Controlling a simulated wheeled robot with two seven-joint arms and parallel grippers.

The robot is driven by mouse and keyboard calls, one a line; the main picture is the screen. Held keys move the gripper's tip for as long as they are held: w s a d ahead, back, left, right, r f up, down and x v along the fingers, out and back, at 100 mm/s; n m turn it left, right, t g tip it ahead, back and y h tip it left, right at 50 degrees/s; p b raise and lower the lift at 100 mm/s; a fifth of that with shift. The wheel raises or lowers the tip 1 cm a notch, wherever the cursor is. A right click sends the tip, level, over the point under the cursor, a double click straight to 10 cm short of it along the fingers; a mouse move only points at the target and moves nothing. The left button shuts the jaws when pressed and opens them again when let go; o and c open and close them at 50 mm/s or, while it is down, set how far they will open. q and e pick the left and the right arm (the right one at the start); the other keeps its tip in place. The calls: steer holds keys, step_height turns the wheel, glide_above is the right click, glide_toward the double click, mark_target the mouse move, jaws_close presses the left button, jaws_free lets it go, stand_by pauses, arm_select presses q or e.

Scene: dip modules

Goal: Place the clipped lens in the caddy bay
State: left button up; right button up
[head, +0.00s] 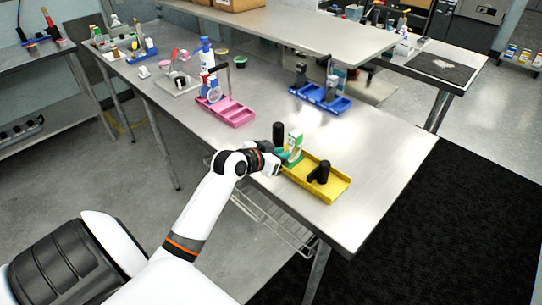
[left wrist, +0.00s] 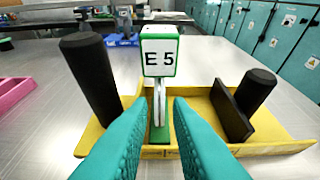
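A green-framed white card marked "E 5" (left wrist: 160,52) stands upright in the yellow caddy (left wrist: 85,146). A thin pale upright piece (left wrist: 158,108) below the card may be the lens seen edge-on; I cannot be sure. The card also shows small in the head view (head: 295,140), over the yellow caddy (head: 333,189). My left gripper (left wrist: 167,100) reaches the caddy's near side. Its teal fingertips are apart, in front of and around the pale piece, with a gap visible between them. My right gripper is not in view.
Dark cylinders (left wrist: 92,75) (left wrist: 255,92) and a dark slab (left wrist: 231,112) stand at the yellow caddy. A pink caddy (head: 232,112) and a blue caddy (head: 322,99) stand farther back. The table's right part is clear.

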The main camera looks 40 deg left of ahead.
arm_select(q)
steer(key=shift+v, duration=2.4)
